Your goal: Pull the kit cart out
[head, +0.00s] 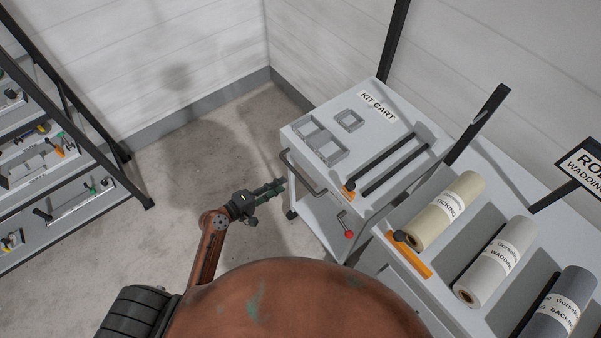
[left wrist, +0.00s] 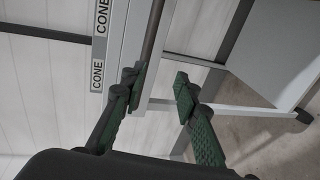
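The kit cart (head: 330,215) is a pale grey cart with a "KIT CART" label on top, standing against the back wall. A dark bar handle (head: 303,176) runs along its left side. My left gripper (head: 278,187) is just left of this handle and looks apart from it in the head view. In the left wrist view its two green-black fingers (left wrist: 157,86) are spread with nothing seen between their tips. A lever with a red knob (head: 348,234) is on the cart's near side. My right gripper is not in view.
Fabric rolls (head: 446,212) lie on a grey stand right of the cart, with an orange strip (head: 409,254) at its near edge. A shelf rack (head: 60,180) stands at the left. The concrete floor (head: 190,165) between rack and cart is clear.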

